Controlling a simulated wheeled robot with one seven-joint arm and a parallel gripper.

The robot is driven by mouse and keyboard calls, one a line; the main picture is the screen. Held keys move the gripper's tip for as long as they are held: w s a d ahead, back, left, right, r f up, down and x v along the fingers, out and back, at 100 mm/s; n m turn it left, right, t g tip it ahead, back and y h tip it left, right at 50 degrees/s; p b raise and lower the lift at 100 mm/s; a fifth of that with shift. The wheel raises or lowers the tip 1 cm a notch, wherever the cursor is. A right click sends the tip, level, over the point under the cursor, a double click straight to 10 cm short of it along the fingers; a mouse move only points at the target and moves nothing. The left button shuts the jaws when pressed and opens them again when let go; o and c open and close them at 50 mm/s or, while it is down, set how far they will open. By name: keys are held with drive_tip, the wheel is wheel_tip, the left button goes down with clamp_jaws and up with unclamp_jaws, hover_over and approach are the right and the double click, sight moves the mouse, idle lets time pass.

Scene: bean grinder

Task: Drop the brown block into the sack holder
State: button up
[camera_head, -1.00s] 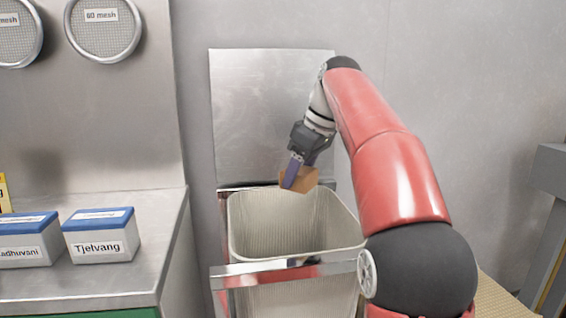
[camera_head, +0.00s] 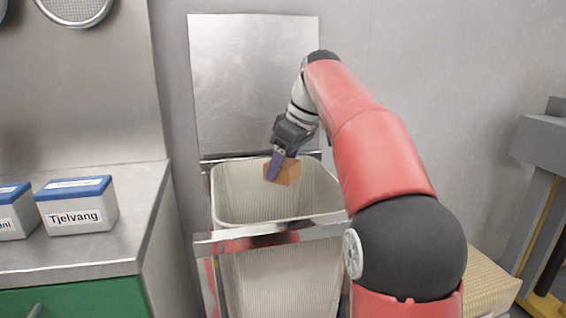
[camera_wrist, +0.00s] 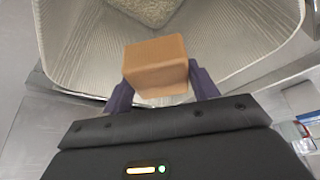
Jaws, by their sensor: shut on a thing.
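The brown block (camera_head: 288,172) is held between the purple fingers of my gripper (camera_head: 279,165). In the wrist view the block (camera_wrist: 156,66) sits between the two fingertips of my gripper (camera_wrist: 160,85). The sack holder (camera_head: 270,237) is a metal frame holding an open, ribbed pale sack (camera_head: 245,200). In the head view the block appears over the sack's open mouth, near its back rim. In the wrist view the sack's inside (camera_wrist: 85,45) opens beyond the block, with a pale grainy patch (camera_wrist: 150,8) at its bottom. The exact height of the block above the rim is hard to tell.
A metal counter (camera_head: 120,225) stands to the left with a blue-lidded box labelled Tjelvang (camera_head: 77,205) and another box. A metal plate (camera_head: 255,80) is on the wall behind the holder. A grey machine (camera_head: 545,150) stands at the right.

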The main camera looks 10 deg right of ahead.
sight(296, 165)
drive_tip(key=o, duration=1.1)
drive_tip(key=shift+o, duration=0.2)
drive_tip(key=shift+r, duration=0.1)
drive_tip(key=p+v, duration=0.2)
drive_tip(key=v, duration=0.5)
drive_tip(key=shift+s+d+r, duration=0.1)
drive_tip(key=shift+d+r, duration=0.05)
drive_tip(key=shift+r, duration=0.15)
